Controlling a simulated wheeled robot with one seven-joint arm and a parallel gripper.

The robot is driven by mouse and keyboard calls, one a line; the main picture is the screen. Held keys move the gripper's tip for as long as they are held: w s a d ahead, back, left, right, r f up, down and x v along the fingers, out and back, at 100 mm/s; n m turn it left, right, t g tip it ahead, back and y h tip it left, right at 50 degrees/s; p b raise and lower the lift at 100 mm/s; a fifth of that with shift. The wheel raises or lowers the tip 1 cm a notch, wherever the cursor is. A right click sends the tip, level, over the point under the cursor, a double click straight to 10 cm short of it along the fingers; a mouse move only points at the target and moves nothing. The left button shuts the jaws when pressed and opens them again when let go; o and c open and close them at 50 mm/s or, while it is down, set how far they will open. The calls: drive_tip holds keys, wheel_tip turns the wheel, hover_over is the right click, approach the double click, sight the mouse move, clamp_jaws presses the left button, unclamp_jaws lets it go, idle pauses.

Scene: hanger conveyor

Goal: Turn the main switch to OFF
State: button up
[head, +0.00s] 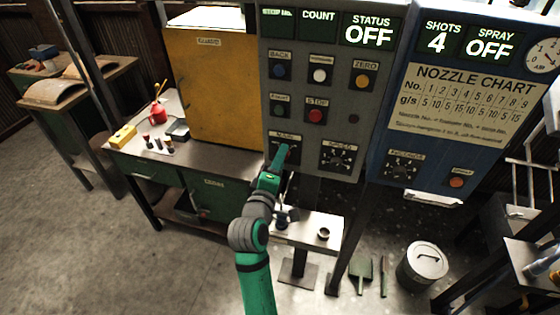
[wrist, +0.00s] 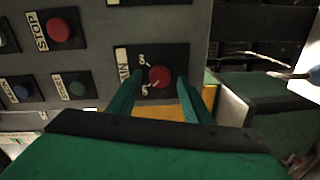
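The main switch is a red round knob (wrist: 159,77) on a black plate with small white marks, beside a label partly reading MAIN, in the wrist view. My gripper (wrist: 160,85) is open, with one green finger on each side of the knob and small gaps showing. I cannot tell how deep the fingertips reach or which mark the knob points to. In the head view my gripper (head: 280,160) is up against the lower left of the grey control panel (head: 340,95) and covers most of the switch. The status display (head: 369,30) reads OFF.
The red STOP button (head: 316,116) and the SPEED dial (head: 338,156) are close to the switch. A blue panel (head: 398,130) stands at the right. A workbench (head: 190,150) with a yellow box (head: 210,90) is left. A small table (head: 330,222) stands below.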

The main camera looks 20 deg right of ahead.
drive_tip(key=v, duration=1.1)
idle(0.3)
drive_tip(key=s+a+f+m+t+y, duration=0.1)
drive_tip(key=s+a+f+y, duration=0.35)
drive_tip(key=s+f, duration=0.35)
drive_tip(key=s+a+f+y, duration=0.3)
drive_tip(key=s+a+f, duration=0.2)
drive_tip(key=f, duration=0.4)
drive_tip(key=s+a+m+y, duration=0.1)
drive_tip(key=s+m, duration=0.3)
drive_tip(key=s, duration=0.7)
drive_tip(key=s+a+f+m+y, duration=0.1)
drive_tip(key=s+m, duration=0.3)
drive_tip(key=s, duration=0.8)
drive_tip(key=shift+a, duration=0.75)
drive_tip(key=shift+f, duration=0.15)
